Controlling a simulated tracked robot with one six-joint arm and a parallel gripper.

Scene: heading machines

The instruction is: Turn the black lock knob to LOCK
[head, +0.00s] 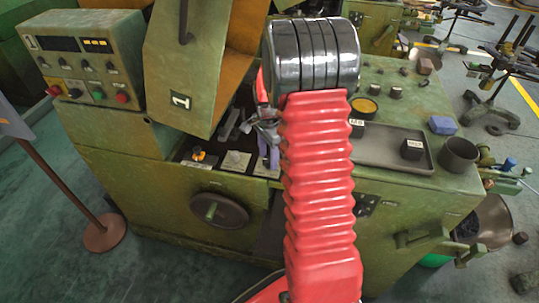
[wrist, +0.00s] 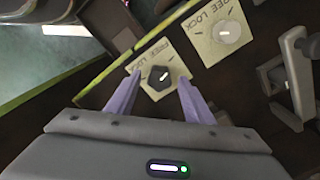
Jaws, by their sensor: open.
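The black lock knob (wrist: 159,77) sits on a pale plate lettered FREE and LOCK in the wrist view. Its white pointer mark slants up and to the right. My gripper (wrist: 158,98) has two purple fingers, apart and empty, one on each side of the knob in the picture. I cannot tell whether they touch it. In the head view my gripper (head: 265,155) is low over the rightmost plate (head: 262,171) on the machine's front ledge. The black knob is hidden there.
A similar plate with a pale knob (wrist: 228,32) lies beside it. A yellow-orange knob (head: 198,155) is further left. A handwheel (head: 218,211) is below the ledge. A raised green guard (head: 185,65) stands left of my arm. A grey tray (head: 385,153) lies to the right.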

